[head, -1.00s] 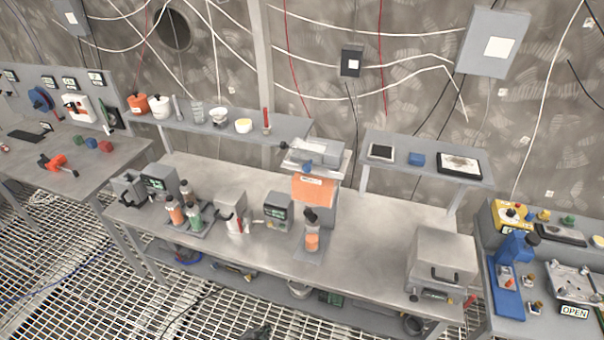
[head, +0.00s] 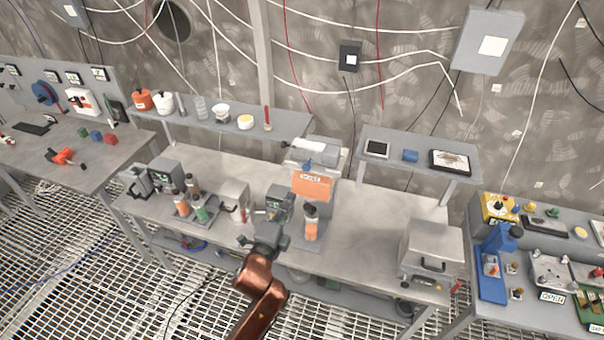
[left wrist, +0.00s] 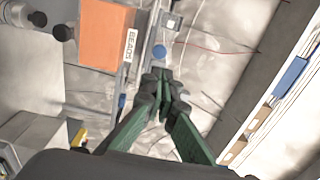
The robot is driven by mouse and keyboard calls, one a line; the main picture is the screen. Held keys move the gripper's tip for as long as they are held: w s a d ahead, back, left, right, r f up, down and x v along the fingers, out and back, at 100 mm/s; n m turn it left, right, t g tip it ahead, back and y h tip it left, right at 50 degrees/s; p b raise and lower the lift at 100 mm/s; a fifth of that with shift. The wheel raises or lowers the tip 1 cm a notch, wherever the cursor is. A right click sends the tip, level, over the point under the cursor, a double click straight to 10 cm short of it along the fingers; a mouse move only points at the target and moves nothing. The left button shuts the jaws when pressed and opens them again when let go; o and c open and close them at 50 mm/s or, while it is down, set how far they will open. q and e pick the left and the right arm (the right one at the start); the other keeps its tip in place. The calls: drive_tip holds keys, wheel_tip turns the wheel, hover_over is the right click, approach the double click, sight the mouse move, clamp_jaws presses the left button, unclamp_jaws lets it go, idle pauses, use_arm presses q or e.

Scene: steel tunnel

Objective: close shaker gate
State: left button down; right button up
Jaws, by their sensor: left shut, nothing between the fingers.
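The likely shaker is a grey box-shaped unit (head: 318,150) at the back of the middle bench, with an orange front panel (head: 313,184) bearing a white label. A small blue knob (head: 307,165) shows just above the panel. I cannot tell which part is the gate. A bottle with orange contents (head: 311,224) stands in front of the panel. My right gripper is not in view.
A small instrument (head: 279,203) stands close by my left gripper. Bottles in a rack (head: 190,205) stand further left. A grey lidded box (head: 431,250) is at the bench's right end. The bench top (head: 360,235) between the bottle and that box is clear.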

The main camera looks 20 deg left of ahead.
use_arm(q)
drive_tip(key=p, duration=0.2)
approach(305, 169)
drive_tip(key=w, duration=0.5)
drive_tip(key=shift+w+d+r, duration=0.1)
drive_tip(key=shift+d+r, duration=0.05)
drive_tip(key=shift+d, duration=0.1)
drive_tip(key=shift+w, duration=0.8)
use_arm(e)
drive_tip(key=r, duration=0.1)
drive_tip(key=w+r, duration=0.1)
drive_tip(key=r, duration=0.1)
